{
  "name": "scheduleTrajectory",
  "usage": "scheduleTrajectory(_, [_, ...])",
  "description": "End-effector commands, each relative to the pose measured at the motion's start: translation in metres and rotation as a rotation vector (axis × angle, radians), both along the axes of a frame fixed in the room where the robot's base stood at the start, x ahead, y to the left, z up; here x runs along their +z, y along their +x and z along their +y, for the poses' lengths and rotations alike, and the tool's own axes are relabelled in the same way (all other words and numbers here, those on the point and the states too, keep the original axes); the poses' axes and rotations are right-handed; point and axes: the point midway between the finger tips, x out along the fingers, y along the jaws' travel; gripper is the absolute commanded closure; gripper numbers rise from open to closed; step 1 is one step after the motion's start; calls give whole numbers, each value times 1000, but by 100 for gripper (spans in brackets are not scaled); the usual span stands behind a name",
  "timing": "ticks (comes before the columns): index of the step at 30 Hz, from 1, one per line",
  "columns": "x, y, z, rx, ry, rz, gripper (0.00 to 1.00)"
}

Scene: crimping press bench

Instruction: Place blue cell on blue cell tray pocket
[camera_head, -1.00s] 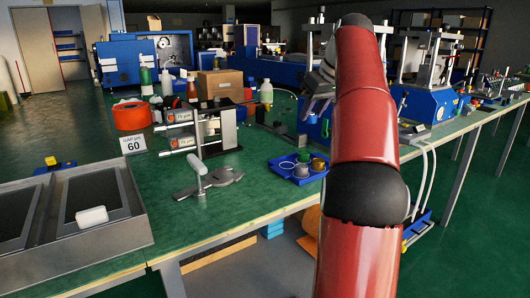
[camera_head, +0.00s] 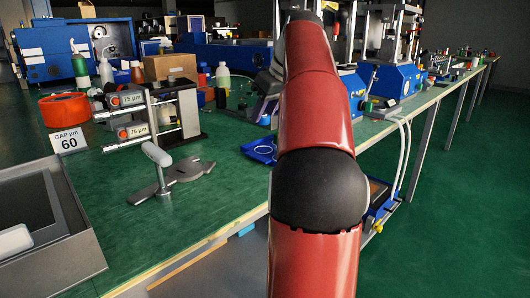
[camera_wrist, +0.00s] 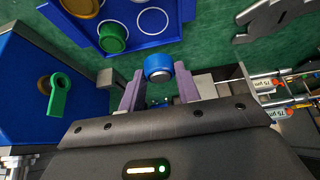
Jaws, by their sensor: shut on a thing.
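My gripper (camera_wrist: 158,86) is shut on the blue cell (camera_wrist: 158,70), a short blue cylinder with a pale band, held between the fingertips in the wrist view. The blue cell tray (camera_wrist: 165,38) lies beyond the fingertips, toward the top of that view. A green cell (camera_wrist: 112,38) and a brass-coloured cell (camera_wrist: 80,6) sit on it. White ring outlines mark bare pockets; their own colours are not clear. The held cell appears just short of the tray's near edge; its height cannot be told. In the head view my arm hides much of the tray (camera_head: 261,150).
A blue press body with a green lever (camera_wrist: 58,95) stands left in the wrist view. The gauge stand (camera_head: 165,112) with 75 µm labels and a grey clamp-like tool (camera_head: 185,171) stand left of the tray in the head view. Green bench surface lies between.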

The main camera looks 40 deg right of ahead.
Motion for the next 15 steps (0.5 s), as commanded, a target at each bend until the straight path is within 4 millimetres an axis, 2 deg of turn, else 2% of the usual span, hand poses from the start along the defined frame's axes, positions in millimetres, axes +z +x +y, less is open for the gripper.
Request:
scheduleTrajectory(1, [-15,-1,1,0,0,0,92])
scheduleTrajectory(3, [-25,-1,0,0,1,1,92])
scheduleTrajectory(8, [-35,0,0,0,0,0,92])
scheduleTrajectory(15, [-68,-1,0,0,1,1,92])
